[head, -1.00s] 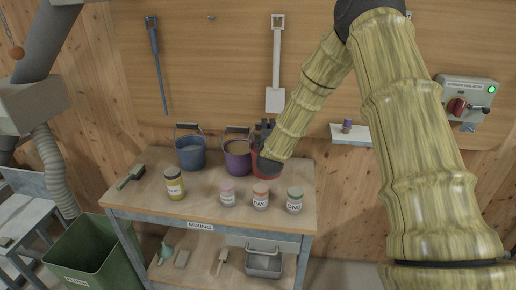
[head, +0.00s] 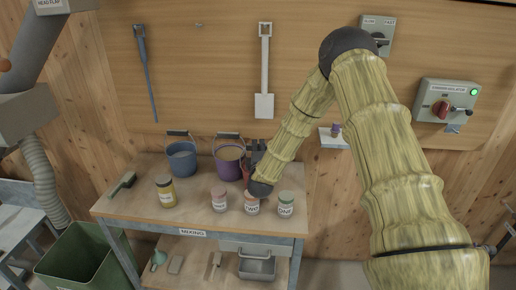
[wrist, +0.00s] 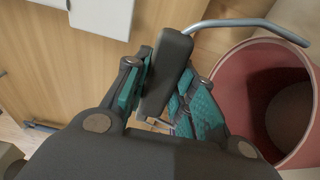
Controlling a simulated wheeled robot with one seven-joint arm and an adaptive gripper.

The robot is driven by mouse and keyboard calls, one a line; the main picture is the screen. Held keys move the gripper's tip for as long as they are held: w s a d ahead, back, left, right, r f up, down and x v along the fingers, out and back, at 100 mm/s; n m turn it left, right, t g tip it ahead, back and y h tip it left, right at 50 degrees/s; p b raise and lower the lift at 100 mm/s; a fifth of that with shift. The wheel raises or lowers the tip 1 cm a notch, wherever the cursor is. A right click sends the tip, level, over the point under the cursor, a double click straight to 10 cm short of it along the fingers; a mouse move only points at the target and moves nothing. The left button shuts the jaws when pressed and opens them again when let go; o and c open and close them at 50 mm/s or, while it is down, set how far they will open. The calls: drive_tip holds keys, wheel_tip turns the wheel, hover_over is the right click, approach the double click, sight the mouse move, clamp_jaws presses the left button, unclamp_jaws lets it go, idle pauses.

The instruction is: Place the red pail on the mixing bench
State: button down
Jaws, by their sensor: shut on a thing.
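The red pail (wrist: 240,88) fills the right of the wrist view, its open mouth and shaded brownish inside showing. Its metal bail leads to a dark handle grip (wrist: 166,75), which sits between the teal-padded fingers of my gripper (wrist: 165,92). My gripper is shut on this grip. In the head view my gripper (head: 257,150) is at the back right of the mixing bench (head: 135,205). Only a sliver of the red pail (head: 246,170) shows there, beside the purple pail; my arm hides the rest. I cannot tell whether its base touches the bench.
A blue pail (head: 182,160) and a purple pail (head: 228,163) stand at the bench's back. Several jars, including a yellow one (head: 166,191), stand along the front. A brush (head: 122,185) lies at left. The wall panel (head: 200,80) is close behind.

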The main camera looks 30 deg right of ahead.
drive_tip(key=shift+f, duration=0.15)
drive_tip(key=c, duration=1.2)
unclamp_jaws()
drive_tip(key=shift+r, duration=0.2)
drive_tip(key=b+v, duration=0.5)
drive_tip(key=v, duration=0.7)
drive_tip(key=shift+f, duration=0.15)
